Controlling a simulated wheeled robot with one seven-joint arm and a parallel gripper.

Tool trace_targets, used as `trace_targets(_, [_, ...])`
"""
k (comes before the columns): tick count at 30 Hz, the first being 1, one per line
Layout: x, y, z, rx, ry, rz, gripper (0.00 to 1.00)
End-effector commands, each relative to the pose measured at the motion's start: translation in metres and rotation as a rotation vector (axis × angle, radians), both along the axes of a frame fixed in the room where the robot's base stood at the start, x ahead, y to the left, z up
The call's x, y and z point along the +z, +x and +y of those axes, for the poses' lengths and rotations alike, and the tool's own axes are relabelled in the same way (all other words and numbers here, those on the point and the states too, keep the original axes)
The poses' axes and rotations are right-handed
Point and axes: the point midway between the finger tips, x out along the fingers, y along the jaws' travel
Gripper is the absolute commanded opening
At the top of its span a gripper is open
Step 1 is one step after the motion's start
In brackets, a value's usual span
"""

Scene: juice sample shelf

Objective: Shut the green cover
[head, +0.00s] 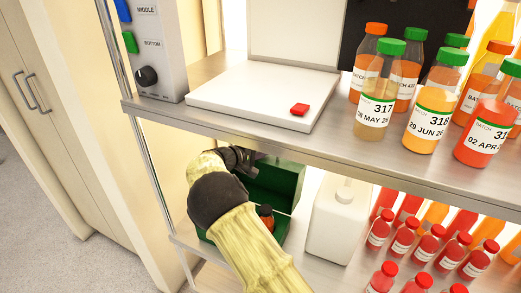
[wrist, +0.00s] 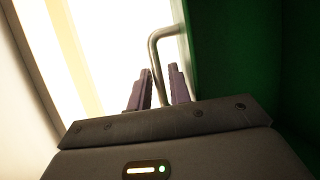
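The green cover (head: 277,181) stands raised at the back of a green box (head: 282,229) on the lower shelf. In the wrist view the green cover (wrist: 235,60) fills the right side, with a bent metal handle (wrist: 154,52) on it. My gripper (head: 243,158) is at the upper left of the cover. In the wrist view my gripper's fingers (wrist: 160,88) stand apart, one on each side of the handle, with small gaps visible. My arm hides the left part of the box. A small orange bottle (head: 266,216) with a dark top shows in the box.
A white jug (head: 338,222) stands just right of the box. Several red-capped bottles (head: 402,240) fill the lower shelf farther right. The upper shelf (head: 270,139) overhangs my gripper and holds a white board (head: 250,95), labelled juice bottles (head: 375,105) and a control box (head: 157,48).

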Motion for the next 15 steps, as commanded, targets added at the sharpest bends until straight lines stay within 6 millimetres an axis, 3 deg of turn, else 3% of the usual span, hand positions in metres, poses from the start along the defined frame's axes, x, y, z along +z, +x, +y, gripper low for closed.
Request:
trace_targets(6, [0.0, -0.001, 0.004, 0.005, 0.0, -0.001, 0.2])
trace_targets(9, [0.0, -0.002, 0.007, 0.009, 0.0, 0.0, 0.02])
trace_targets(15, [0.0, -0.002, 0.011, 0.012, 0.001, 0.0, 0.0])
